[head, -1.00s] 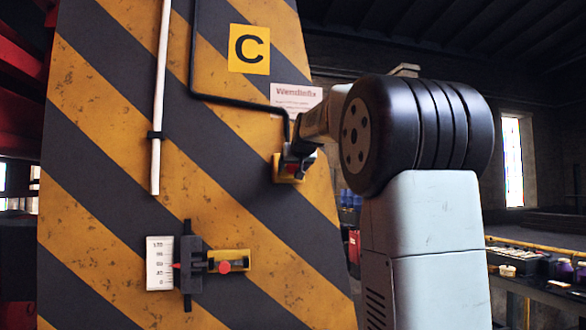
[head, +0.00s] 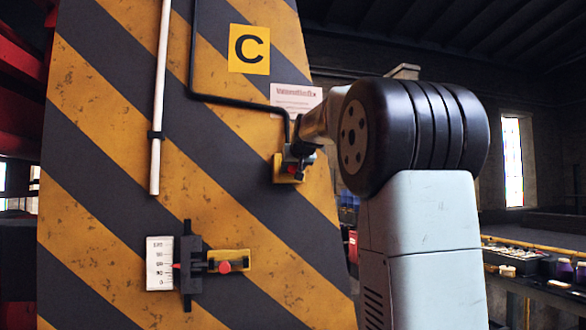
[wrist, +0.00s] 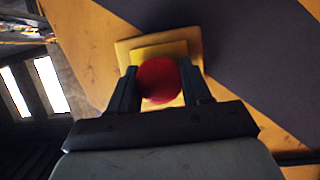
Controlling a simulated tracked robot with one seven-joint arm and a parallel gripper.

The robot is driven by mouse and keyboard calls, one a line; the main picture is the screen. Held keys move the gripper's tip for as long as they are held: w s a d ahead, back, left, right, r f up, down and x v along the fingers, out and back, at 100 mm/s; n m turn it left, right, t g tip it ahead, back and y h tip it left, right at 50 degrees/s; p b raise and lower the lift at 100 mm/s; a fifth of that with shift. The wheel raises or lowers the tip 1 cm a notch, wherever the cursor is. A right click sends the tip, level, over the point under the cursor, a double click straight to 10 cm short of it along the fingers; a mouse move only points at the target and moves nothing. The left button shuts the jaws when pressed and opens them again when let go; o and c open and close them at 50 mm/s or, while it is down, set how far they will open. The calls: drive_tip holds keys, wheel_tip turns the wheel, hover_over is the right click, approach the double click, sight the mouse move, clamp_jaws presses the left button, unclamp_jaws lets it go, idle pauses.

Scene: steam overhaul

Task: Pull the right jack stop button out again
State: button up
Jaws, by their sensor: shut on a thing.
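The stop button (wrist: 160,80) is a round red knob on a yellow box (wrist: 128,47), fixed to the striped jack column. In the wrist view it sits between the two fingers of my gripper (wrist: 161,90), which is shut on it. In the head view my gripper (head: 297,160) is at the yellow box (head: 288,178) below the white label, and only a little red of the button shows there. How far the button stands out of its box cannot be told.
The column (head: 120,120) carries yellow and dark stripes and a yellow C sign (head: 249,48). A black cable (head: 235,100) runs down to the button box. A scale (head: 160,263) with a slider and another red knob (head: 225,267) are lower left. A bench stands at far right.

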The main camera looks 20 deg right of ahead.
clamp_jaws()
drive_tip(key=shift+s+a, duration=0.15)
drive_tip(key=shift+s, duration=0.5)
drive_tip(key=shift+f, duration=0.1)
drive_tip(key=o, duration=1.1)
unclamp_jaws()
drive_tip(key=shift+s, duration=0.15)
drive_tip(key=v, duration=1.3)
drive_tip(key=shift+s+r, duration=0.25)
drive_tip(key=shift+r, duration=0.05)
